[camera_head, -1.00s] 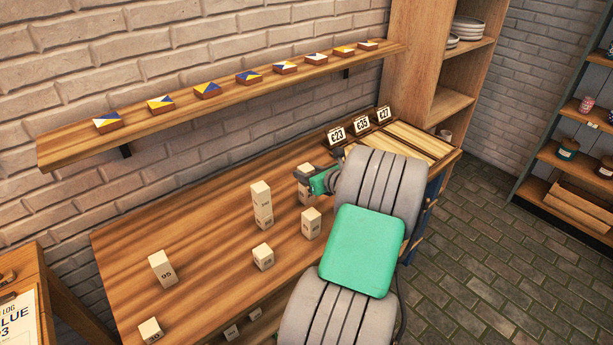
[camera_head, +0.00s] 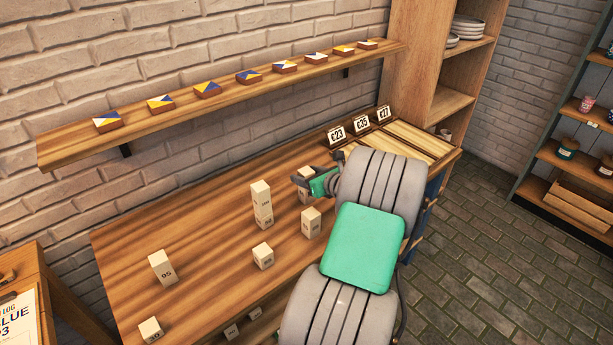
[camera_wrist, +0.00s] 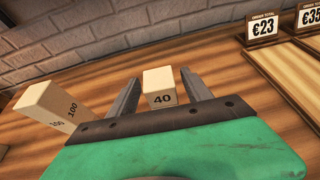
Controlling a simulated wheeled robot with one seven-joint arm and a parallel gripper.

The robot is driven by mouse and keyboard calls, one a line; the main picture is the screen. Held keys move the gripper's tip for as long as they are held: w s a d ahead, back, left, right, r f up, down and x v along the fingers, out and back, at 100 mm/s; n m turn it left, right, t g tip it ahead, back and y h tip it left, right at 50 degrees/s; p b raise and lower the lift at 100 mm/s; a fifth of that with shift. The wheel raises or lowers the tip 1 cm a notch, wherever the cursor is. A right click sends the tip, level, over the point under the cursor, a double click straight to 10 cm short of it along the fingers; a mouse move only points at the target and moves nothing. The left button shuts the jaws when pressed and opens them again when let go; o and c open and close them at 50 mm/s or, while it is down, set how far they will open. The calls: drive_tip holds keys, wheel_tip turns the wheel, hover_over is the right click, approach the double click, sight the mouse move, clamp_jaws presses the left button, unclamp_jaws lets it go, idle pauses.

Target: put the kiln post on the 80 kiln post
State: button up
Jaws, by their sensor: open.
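A short pale kiln post marked 40 (camera_wrist: 160,99) shows in the wrist view between the two fingers of my open gripper (camera_wrist: 160,88). There are gaps on both sides, so the fingers do not grip it. What lies beneath it is hidden by the gripper body. In the head view, my gripper (camera_head: 298,181) is at the right-hand group of posts, and a post (camera_head: 304,198) shows partly behind it. I cannot read a number 80 on any post.
Left of the gripper stands a two-post stack (camera_head: 261,205); in the wrist view a post there (camera_wrist: 52,106) reads 100. Nearby posts stand in front (camera_head: 311,225) and front-left (camera_head: 263,257). A 95 post (camera_head: 162,268) and a small post (camera_head: 151,330) stand farther left. Price cards (camera_head: 361,126) stand behind right.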

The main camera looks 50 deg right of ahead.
drive_tip(key=v, duration=1.2)
